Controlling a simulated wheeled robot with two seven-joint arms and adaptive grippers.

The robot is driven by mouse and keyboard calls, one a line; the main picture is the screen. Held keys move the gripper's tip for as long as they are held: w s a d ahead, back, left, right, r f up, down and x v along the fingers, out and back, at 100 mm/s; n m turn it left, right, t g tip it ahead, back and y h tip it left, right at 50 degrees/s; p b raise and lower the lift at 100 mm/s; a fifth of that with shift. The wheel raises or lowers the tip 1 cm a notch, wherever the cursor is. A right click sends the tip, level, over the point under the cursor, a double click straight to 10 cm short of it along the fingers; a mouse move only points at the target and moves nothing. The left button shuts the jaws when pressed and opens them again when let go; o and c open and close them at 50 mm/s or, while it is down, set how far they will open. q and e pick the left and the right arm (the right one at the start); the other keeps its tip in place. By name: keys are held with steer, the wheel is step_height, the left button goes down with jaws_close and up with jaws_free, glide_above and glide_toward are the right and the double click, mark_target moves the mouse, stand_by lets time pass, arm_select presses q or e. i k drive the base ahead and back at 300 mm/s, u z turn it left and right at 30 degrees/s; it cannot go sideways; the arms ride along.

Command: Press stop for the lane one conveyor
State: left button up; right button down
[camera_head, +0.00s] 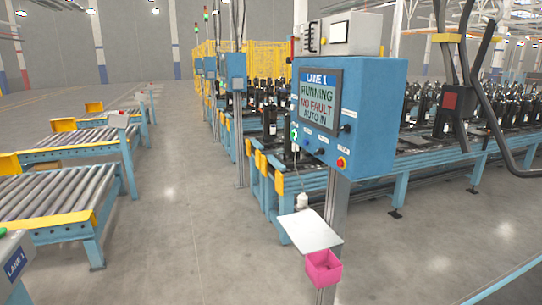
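The blue lane one control box (378,120) stands on a grey post right of centre. Its screen (320,98) reads LANE 1, RUNNING, NO FAULT, AUTO IN. Below the screen is a row of small controls with labels too small to read surely. A red button on a yellow base (341,162) sits at the lower right of the front face. A black knob (347,128) is right of the screen. Bottles (270,118) stand on the conveyor behind the box. Neither of my grippers shows in the head view.
A grey shelf (310,230) and pink bin (323,268) jut from the post below the box. Roller conveyors (50,190) stand at left, with a LANE 1 box (15,265) at the lower left corner. A dark curved frame (505,140) is at right. Floor between is clear.

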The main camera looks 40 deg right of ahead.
mark_target(340, 161)
steer(key=u, duration=0.15)
steer(key=i, duration=1.35)
steer(key=z, duration=0.95)
steer(key=i, duration=0.9)
steer(key=z, duration=1.2)
steer(key=i, duration=0.25)
steer(key=z, duration=0.15)
